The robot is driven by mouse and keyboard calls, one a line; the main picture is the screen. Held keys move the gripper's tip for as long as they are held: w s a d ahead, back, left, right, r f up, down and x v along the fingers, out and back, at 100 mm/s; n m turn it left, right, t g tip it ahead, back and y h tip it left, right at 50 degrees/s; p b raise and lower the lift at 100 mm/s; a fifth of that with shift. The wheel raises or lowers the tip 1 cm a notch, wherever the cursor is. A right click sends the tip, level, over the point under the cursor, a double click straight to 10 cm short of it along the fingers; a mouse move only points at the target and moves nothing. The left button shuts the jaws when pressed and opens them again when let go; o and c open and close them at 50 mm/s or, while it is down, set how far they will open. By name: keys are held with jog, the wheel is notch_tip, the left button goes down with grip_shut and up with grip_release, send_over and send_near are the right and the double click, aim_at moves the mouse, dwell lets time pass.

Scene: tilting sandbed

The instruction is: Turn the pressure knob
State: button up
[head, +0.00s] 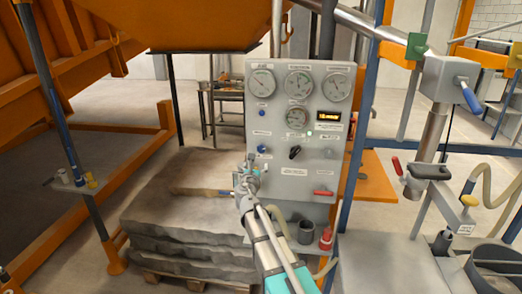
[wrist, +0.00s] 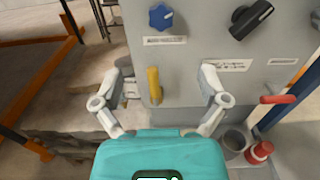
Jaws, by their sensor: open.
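The grey control panel (head: 270,178) stands upright in front of me. It carries a blue star-shaped knob (head: 262,149) and, to its right, a black knob (head: 295,152) tilted at an angle. In the wrist view the blue knob (wrist: 160,16) and the black knob (wrist: 251,18) are at the top edge. Their labels are too blurred to read, so I cannot tell which is the pressure knob. My gripper (wrist: 165,80) is open and empty, below both knobs. A yellow handle (wrist: 154,85) shows between its fingers. In the head view my gripper (head: 250,170) is at the panel's lower left.
Several dials (head: 298,83) and a lit display (head: 329,116) sit above the knobs. A red lever (head: 323,193) is at the panel's lower right, above a dark cup (head: 306,232) and a red cap (head: 326,238). Stacked grey slabs (head: 170,215) lie to the left.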

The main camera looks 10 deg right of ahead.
aim_at(261, 150)
jog(key=shift+w, duration=0.1)
jog(key=x, duration=1.3)
jog(key=shift+w+d, duration=0.15)
jog(key=shift+w, duration=0.1)
jog(key=shift+c, duration=0.2)
jog(key=c, duration=1.1)
